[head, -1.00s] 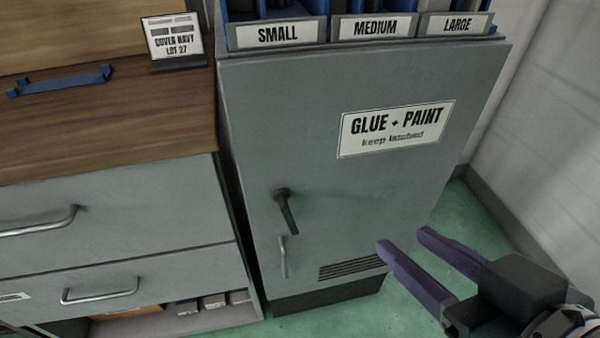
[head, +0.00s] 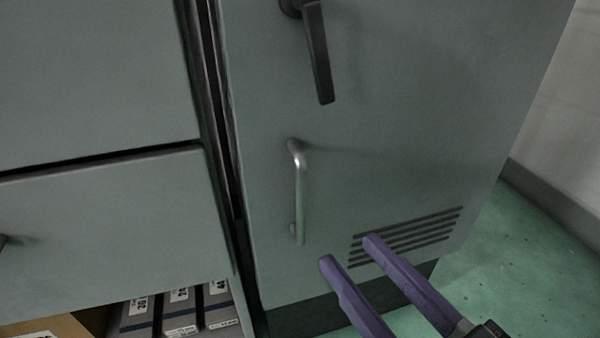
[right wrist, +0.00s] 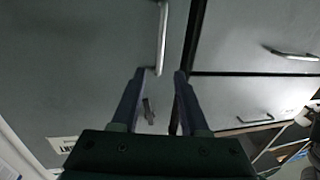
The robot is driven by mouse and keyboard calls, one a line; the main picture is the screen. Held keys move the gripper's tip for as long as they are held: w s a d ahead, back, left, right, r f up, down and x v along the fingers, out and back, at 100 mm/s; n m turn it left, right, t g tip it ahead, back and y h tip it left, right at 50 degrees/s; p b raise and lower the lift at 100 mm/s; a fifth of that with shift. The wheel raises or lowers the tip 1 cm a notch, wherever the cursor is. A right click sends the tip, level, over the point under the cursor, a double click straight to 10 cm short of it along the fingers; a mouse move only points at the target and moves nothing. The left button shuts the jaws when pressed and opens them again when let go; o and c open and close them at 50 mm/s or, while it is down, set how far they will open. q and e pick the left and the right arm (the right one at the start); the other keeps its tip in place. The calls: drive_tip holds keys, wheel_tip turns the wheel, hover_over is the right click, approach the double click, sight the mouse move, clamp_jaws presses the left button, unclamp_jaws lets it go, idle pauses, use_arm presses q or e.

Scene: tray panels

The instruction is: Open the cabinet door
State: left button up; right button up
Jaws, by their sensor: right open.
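The grey cabinet door (head: 400,130) looks shut. It carries a black lever latch (head: 318,55), hanging down and slightly tilted, and below it a vertical silver bar handle (head: 300,195). My right gripper (head: 347,250) is open and empty, its purple fingers to the lower right of the bar handle in the head view. In the right wrist view, the bar handle (right wrist: 162,40) lies just beyond the fingertips, near the middle of their gap, and the latch (right wrist: 148,112) shows between the fingers. I cannot tell the remaining distance to the handle. My left gripper is not in view.
A grey drawer unit (head: 90,80) stands left of the cabinet across a narrow dark gap, with box files (head: 180,308) on a low shelf. Vent slots (head: 410,238) are low on the door. Green floor (head: 520,255) is clear at right, up to a pale wall (head: 570,110).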

sight(304, 199)
drive_tip(key=b+x, duration=0.1)
drive_tip(key=x, duration=0.2)
drive_tip(key=b+x, duration=0.2)
drive_tip(key=x, duration=0.1)
drive_tip(key=b+x, duration=0.1)
drive_tip(key=x, duration=0.2)
drive_tip(key=shift+w+a+f, duration=0.2)
drive_tip(key=shift+w+f, duration=0.1)
drive_tip(key=shift+c, duration=0.3)
clamp_jaws()
idle(0.8)
